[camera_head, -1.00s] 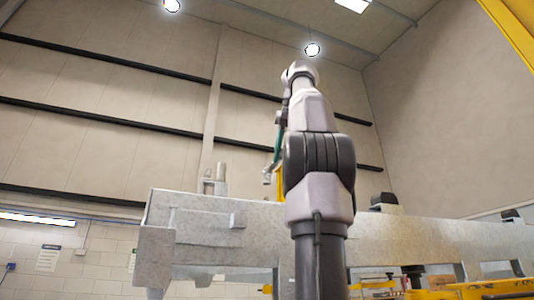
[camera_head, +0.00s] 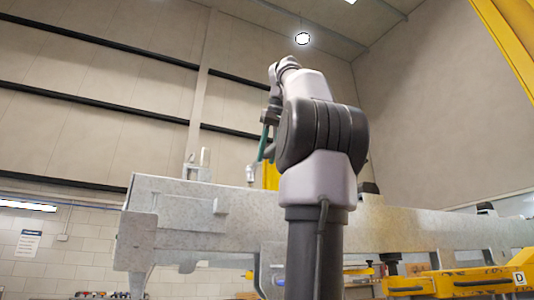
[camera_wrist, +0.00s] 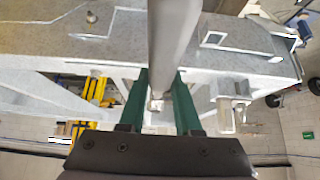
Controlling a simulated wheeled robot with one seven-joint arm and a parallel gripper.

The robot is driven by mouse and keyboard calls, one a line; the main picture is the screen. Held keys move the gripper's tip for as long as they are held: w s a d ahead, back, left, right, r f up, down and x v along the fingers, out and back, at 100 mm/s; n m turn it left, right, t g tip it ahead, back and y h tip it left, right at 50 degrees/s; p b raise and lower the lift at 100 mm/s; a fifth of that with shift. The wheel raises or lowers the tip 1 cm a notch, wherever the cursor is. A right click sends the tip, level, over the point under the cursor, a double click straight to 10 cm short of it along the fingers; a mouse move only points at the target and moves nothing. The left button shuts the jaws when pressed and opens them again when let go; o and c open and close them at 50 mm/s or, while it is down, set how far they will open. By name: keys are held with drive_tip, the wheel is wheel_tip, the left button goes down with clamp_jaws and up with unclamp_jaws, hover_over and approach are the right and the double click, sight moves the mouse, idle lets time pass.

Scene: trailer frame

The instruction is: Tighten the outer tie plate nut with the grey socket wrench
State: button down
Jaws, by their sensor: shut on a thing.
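My gripper (camera_wrist: 158,92), with green fingers, is shut on the grey socket wrench (camera_wrist: 173,38). In the wrist view the wrench's thick grey shaft runs up out of the top of the picture, and its working end is out of view. In the head view the gripper (camera_head: 264,143) is above the trailer frame's top edge, partly hidden by my arm. A small silver end (camera_head: 250,173) shows below it. A small stud or nut (camera_wrist: 91,17) stands on the grey frame plate at upper left in the wrist view, apart from the wrench. I cannot tell whether it is the outer tie plate nut.
The grey trailer frame (camera_head: 170,205) spans the scene, with an upright fitting (camera_head: 197,168) on top at left. Yellow equipment (camera_head: 440,282) stands at lower right, and a yellow post (camera_head: 510,50) at upper right.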

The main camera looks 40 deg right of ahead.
drive_tip(key=shift+f, duration=0.2)
drive_tip(key=shift+f, duration=0.9)
drive_tip(key=c, duration=1.4)
unclamp_jaws()
clamp_jaws()
drive_tip(key=shift+a, duration=0.1)
